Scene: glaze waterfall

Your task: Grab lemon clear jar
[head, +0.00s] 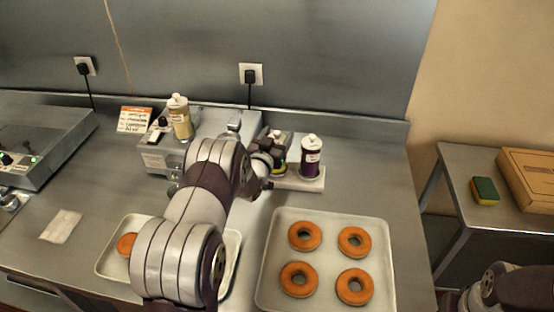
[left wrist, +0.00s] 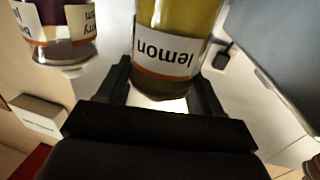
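The lemon jar (left wrist: 172,45), clear with yellow-green contents and a white "lemon" label, fills the middle of the left wrist view, where its label reads upside down. My left gripper (left wrist: 160,85) has a finger on each side of this jar, close to it; whether the fingers press on it I cannot tell. In the head view my left gripper (head: 268,165) is at the white stand, left of the purple jar, and my arm and hand hide most of the lemon jar. The right gripper is not visible.
The purple berry jar (head: 311,157) stands close by on the white stand (head: 302,183); it also shows in the left wrist view (left wrist: 65,22). A tray (head: 328,262) of several donuts lies in front. A beige bottle (head: 181,120) stands on a grey box behind my arm.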

